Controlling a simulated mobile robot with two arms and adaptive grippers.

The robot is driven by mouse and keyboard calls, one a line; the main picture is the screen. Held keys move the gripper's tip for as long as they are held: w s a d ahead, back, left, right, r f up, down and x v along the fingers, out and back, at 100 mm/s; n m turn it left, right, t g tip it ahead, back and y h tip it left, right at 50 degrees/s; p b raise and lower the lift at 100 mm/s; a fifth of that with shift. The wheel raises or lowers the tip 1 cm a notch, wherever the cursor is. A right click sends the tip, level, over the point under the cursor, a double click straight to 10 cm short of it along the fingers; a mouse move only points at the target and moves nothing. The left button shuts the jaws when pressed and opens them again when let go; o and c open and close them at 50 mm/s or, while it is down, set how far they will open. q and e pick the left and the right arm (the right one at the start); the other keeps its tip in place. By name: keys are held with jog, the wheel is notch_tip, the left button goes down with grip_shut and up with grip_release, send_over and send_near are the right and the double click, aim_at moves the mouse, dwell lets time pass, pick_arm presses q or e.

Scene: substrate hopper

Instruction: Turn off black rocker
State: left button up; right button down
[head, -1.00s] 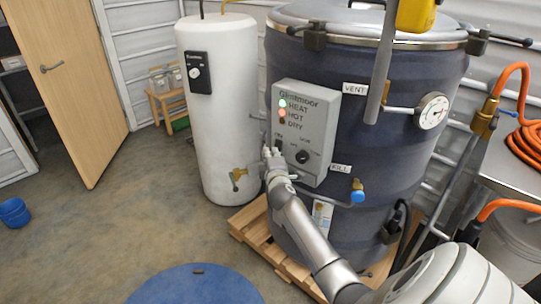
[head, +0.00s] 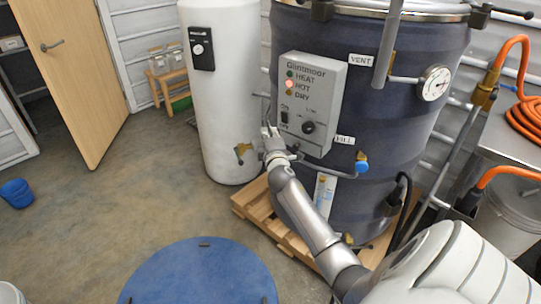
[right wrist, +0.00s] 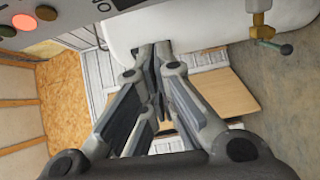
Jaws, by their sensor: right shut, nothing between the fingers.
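The black rocker (head: 284,117) sits at the lower left of the grey control box (head: 309,75) on the dark drum, beside a round black knob (head: 308,127). The HEAT lamp (head: 290,74) is dark green and unlit, while the HOT lamp (head: 290,85) glows red. My right gripper (head: 268,131) is shut and empty, just left of and below the rocker, apparently clear of it. In the right wrist view its fingers (right wrist: 155,58) are together, with the panel's lamps at the top left. The rocker is not visible there. My left gripper is out of view.
A white tank (head: 222,120) with a brass tap (head: 241,150) stands left of the box. A blue-handled valve (head: 361,166) and pipe lie below it. The drum (head: 405,130) stands on a wooden pallet (head: 250,204). A blue round top (head: 200,280) is in front.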

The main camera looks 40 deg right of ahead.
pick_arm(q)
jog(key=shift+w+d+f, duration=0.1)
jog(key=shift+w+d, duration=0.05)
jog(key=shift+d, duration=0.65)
pick_arm(e)
jog(key=f+v, duration=0.1)
jog(key=v, duration=0.7)
jog(key=shift+s+d+f, duration=0.25)
jog(key=shift+d+f, duration=0.05)
jog(key=shift+d, duration=0.05)
